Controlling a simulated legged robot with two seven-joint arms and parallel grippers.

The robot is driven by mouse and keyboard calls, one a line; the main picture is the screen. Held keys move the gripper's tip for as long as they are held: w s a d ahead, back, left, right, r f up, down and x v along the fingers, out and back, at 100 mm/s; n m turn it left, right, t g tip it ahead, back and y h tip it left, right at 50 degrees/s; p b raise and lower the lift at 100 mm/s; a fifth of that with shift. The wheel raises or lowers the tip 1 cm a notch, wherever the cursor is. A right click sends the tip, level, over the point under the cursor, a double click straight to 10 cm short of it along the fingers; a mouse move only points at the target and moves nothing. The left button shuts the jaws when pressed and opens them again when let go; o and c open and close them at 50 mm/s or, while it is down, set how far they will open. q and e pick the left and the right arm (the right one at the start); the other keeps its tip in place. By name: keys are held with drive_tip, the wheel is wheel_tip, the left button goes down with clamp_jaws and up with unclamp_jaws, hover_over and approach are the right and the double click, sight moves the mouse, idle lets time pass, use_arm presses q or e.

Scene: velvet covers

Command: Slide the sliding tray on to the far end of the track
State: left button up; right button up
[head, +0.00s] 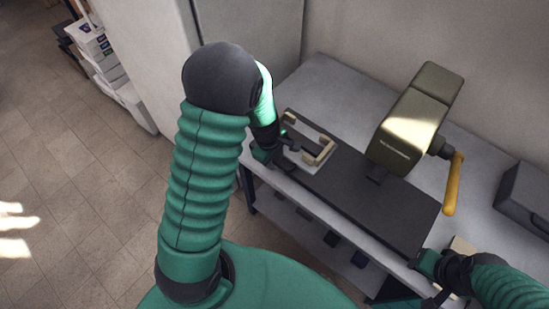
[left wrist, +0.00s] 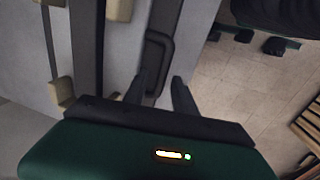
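The sliding tray (head: 318,167) is a light grey plate with beige corner blocks at the far left end of the dark track (head: 365,205). A dark handle sticks out from its near side. My left gripper (head: 283,150) is at that side. In the left wrist view its two dark fingers (left wrist: 158,86) are apart, with the dark handle (left wrist: 158,45) between or just beyond them; contact is unclear. Beige tray blocks (left wrist: 62,90) show there too. My right gripper (head: 425,268) is low by the track's right end; its fingers are too unclear to read.
An olive press head (head: 420,115) with an orange lever (head: 453,185) overhangs the track's middle and right. A grey box (head: 525,195) sits at the table's right. A small beige item (head: 462,245) lies near my right gripper. A lower shelf (head: 300,222) runs beneath.

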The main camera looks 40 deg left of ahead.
use_arm(q)
clamp_jaws()
drive_tip(key=shift+a+r, duration=0.1)
idle(1.1)
